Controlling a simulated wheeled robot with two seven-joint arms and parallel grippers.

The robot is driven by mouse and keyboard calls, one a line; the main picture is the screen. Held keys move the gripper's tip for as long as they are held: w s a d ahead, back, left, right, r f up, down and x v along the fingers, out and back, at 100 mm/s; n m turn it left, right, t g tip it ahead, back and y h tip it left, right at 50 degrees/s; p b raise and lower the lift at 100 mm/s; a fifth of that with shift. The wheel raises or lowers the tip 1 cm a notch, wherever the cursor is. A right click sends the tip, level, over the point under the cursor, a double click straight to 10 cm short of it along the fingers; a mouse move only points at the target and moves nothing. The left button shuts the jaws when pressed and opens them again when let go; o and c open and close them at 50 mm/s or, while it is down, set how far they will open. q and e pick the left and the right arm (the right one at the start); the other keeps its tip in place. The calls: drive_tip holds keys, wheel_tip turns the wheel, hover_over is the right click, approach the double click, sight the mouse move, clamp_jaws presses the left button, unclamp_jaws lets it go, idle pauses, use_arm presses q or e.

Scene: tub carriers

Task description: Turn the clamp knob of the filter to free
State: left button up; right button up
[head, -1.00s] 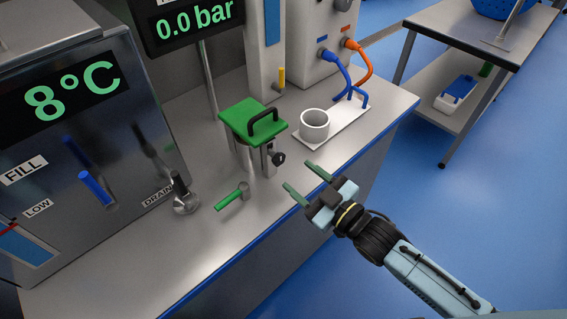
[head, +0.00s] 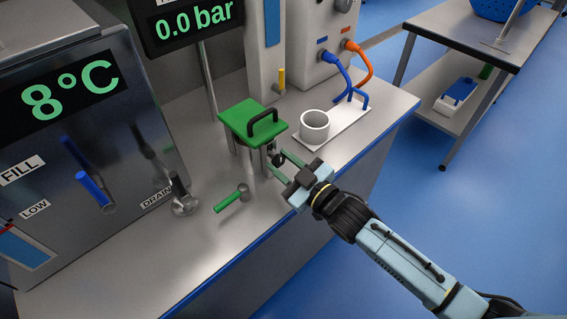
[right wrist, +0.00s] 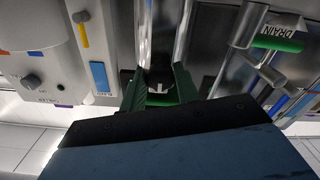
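The filter (head: 246,152) is a metal cylinder under a square green lid (head: 252,119) with a black handle. Its dark clamp knob (head: 277,158) is on the side facing my right gripper. My right gripper (head: 279,163) is open, with its green fingers on either side of the knob. In the right wrist view, the knob (right wrist: 158,84) shows between the two fingertips (right wrist: 158,90), with a small gap visible, so the fingers do not look closed on it. My left gripper is in neither view.
A tank with a drain valve (head: 184,203) is at the left. A pressure display hangs behind.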

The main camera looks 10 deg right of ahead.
drive_tip(key=shift+c, duration=1.3)
drive_tip(key=shift+n, duration=0.5)
drive_tip(key=shift+n+p, duration=0.7)
drive_tip(key=shift+n, duration=1.2)
drive_tip(key=n+p, duration=0.1)
drive_tip(key=n, duration=0.2)
drive_tip(key=shift+n, duration=0.4)
drive_tip(key=n, duration=0.2)
drive_tip(key=shift+n, duration=0.3)
drive_tip(key=n, duration=0.3)
drive_tip(key=shift+d+n, duration=0.1)
drive_tip(key=shift+n, duration=0.2)
drive_tip(key=n, duration=0.3)
drive_tip(key=shift+n+b, duration=0.3)
drive_tip(key=shift+b, duration=0.05)
drive_tip(key=n+b, duration=0.1)
drive_tip(key=n, duration=0.4)
drive_tip(key=shift+r, duration=0.15)
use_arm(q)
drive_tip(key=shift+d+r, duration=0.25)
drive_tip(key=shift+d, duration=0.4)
use_arm(e)
drive_tip(key=shift+n, duration=0.8)
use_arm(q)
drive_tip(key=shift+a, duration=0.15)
